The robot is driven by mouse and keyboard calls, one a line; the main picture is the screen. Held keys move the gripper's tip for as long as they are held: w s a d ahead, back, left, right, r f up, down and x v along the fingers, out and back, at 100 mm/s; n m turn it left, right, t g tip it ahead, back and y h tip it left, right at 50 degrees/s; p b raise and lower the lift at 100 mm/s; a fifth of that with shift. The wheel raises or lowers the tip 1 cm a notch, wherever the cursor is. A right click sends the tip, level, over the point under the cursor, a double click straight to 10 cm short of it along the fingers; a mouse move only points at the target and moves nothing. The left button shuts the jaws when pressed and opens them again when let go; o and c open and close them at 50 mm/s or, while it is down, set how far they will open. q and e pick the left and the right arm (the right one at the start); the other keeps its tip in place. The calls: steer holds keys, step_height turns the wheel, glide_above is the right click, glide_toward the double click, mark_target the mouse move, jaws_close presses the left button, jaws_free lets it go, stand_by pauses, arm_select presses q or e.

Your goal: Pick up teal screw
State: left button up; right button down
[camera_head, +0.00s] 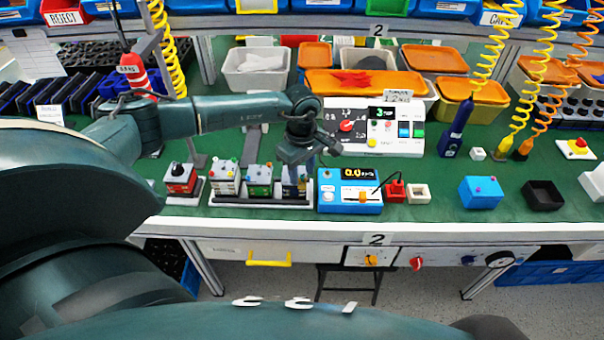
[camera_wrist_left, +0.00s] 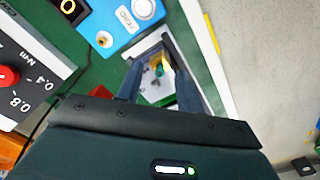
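My left gripper (camera_head: 312,163) hangs over the right end of a row of small box units on the bench. In the left wrist view the gripper (camera_wrist_left: 150,58) is open, with its two dark fingers apart. A small teal screw (camera_wrist_left: 159,70) shows between the fingers, on a light-topped unit (camera_wrist_left: 153,91). No grip on the screw is visible, and its gap to the fingertips is hard to judge. In the head view the gripper partly hides the rightmost unit, and the teal screw cannot be made out there. My right gripper is not in view.
A blue meter (camera_head: 349,199) stands close right of the row; a white torque panel (camera_head: 392,138) is behind it. A red unit (camera_head: 180,178) stands left of the row. A small red block (camera_head: 396,191) and a blue box (camera_head: 481,192) stand farther right.

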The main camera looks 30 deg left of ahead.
mark_target(302, 176)
arm_select(q)
steer(key=shift+f, duration=0.45)
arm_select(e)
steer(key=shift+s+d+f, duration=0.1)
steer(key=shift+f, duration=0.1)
arm_select(q)
steer(key=shift+c, duration=0.3)
jaws_close()
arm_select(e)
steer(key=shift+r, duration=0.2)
arm_select(q)
steer(key=shift+r, duration=0.2)
step_height(302, 176, up, 10)
steer(key=b, duration=0.2)
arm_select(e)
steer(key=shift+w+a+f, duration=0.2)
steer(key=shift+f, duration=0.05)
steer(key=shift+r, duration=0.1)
